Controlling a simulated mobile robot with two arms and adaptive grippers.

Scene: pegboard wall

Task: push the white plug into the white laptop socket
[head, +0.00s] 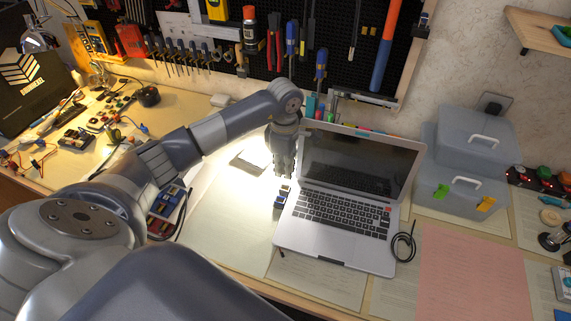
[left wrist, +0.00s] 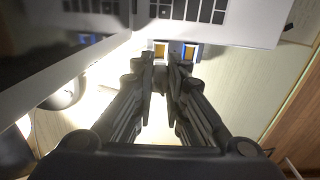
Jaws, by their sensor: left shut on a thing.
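Small blue and white blocks with amber faces sit at the laptop's left side; one is a whitish block (left wrist: 161,50) and one is a blue block (left wrist: 189,52). My left gripper (head: 284,176) points down beside the laptop's left edge. In the left wrist view its fingertips (left wrist: 172,70) are close together just before these blocks. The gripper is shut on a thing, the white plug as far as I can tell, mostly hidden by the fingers. My right gripper is not in view.
A pegboard with tools (head: 330,40) rises behind. Grey storage boxes (head: 460,165) stand right of the laptop. A black coiled cable (head: 404,246) lies at its right edge. A pink sheet (head: 472,275) lies front right. Small electronic parts (head: 75,135) fill the left bench.

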